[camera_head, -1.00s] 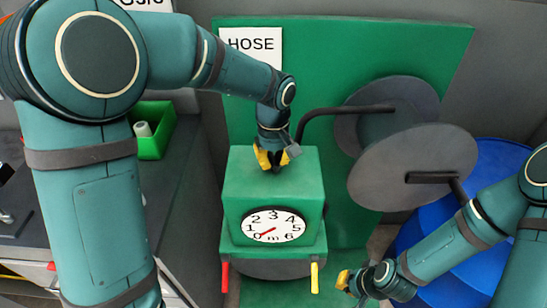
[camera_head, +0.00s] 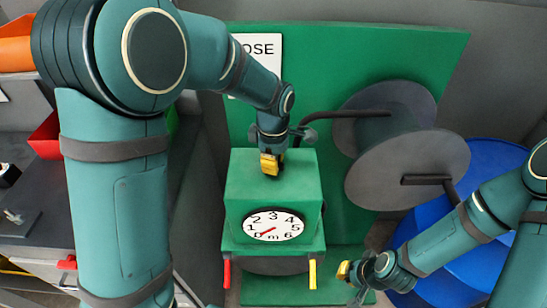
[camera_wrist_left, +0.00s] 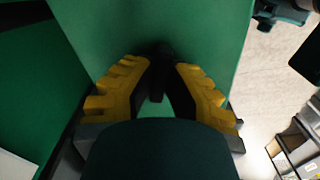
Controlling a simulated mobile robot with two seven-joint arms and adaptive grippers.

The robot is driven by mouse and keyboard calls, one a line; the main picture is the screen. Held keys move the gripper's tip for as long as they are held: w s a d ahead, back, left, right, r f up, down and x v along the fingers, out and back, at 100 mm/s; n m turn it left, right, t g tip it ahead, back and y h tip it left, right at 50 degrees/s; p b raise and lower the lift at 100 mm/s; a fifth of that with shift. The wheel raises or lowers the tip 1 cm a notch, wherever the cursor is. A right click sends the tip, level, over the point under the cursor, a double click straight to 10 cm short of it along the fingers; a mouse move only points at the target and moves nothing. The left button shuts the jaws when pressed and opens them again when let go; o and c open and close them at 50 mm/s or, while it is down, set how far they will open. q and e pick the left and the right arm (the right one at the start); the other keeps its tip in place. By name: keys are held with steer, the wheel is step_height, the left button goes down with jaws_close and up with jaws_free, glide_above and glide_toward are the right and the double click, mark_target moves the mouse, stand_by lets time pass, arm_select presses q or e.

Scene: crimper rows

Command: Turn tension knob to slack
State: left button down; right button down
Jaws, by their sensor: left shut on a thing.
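A green box (camera_head: 270,180) carries a white dial (camera_head: 272,225) on its front; the red needle points to the lower left, near the 0 and 1. My left gripper (camera_head: 271,163) points down onto the top of the box. The wrist view shows its yellow fingers (camera_wrist_left: 163,75) shut on a dark upright knob (camera_wrist_left: 161,68), one finger on each side. In the head view the gripper hides the knob. I cannot read any mark for slack. My right gripper (camera_head: 345,271) is low, right of the box and apart from it; I cannot tell its jaw state.
A large grey hose reel (camera_head: 408,170) with a black crank stands right of the box, before a green panel (camera_head: 330,60). A red-handled lever (camera_head: 227,273) and a yellow-handled lever (camera_head: 312,274) hang below the dial. A blue drum (camera_head: 485,160) stands behind my right arm.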

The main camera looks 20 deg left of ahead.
arm_select(q)
steer(key=shift+n+p, duration=0.95)
steer(key=shift+n, duration=0.65)
steer(key=shift+f, duration=0.1)
steer(key=c, duration=1)
jaws_free()
step_height(320, 180, up, 12)
steer(key=shift+r, duration=0.1)
